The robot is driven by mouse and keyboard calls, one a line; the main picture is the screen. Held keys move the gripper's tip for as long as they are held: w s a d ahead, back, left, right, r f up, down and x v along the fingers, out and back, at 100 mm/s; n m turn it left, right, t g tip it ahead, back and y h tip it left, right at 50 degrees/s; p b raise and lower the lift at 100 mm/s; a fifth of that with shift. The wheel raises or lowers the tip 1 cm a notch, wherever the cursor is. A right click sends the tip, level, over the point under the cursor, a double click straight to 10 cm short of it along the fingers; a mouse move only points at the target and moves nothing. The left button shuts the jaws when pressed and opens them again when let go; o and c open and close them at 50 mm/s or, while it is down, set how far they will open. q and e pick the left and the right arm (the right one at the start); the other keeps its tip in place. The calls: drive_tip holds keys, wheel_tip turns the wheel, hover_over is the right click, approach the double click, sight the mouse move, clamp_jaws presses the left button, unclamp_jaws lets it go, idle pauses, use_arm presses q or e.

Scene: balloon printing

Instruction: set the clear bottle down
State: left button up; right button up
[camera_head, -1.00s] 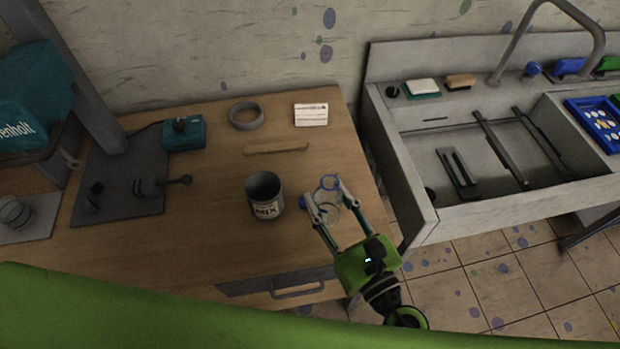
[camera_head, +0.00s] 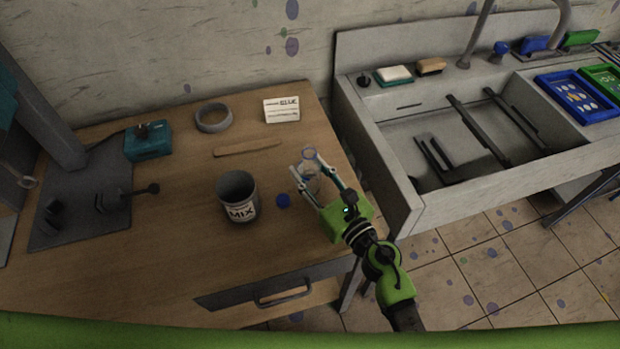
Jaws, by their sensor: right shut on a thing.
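The clear bottle (camera_head: 311,179) with a blue ring at its mouth is between the fingers of my right gripper (camera_head: 315,185), near the right end of the wooden table (camera_head: 160,265). The gripper is shut on it. The bottle looks upright, partly hidden by the fingers; I cannot tell whether its base touches the table. A blue cap (camera_head: 283,200) lies on the table to the left of the gripper. My left gripper is not in view.
A grey MIX can (camera_head: 238,197) stands left of the cap. Behind are a wooden stick (camera_head: 247,147), a grey ring (camera_head: 213,118) and a label card (camera_head: 282,110). A teal box (camera_head: 148,141) is at left, a sink (camera_head: 400,215) at right.

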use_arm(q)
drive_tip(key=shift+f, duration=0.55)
use_arm(e)
drive_tip(key=shift+f, duration=0.7)
drive_tip(key=shift+f+b, duration=0.15)
drive_tip(key=shift+b, duration=0.2)
drive_tip(key=o, duration=1.2)
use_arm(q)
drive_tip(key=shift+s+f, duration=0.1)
use_arm(e)
drive_tip(key=shift+s+d, duration=0.1)
drive_tip(key=b+v, duration=0.3)
drive_tip(key=v, duration=0.7)
drive_tip(key=shift+s+d+f, duration=0.1)
drive_tip(key=shift+s, duration=0.15)
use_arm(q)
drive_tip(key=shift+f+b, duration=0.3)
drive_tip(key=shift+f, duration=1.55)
use_arm(e)
drive_tip(key=shift+s+d+r, duration=0.2)
drive_tip(key=shift+s+d, duration=0.15)
drive_tip(key=shift+s, duration=0.15)
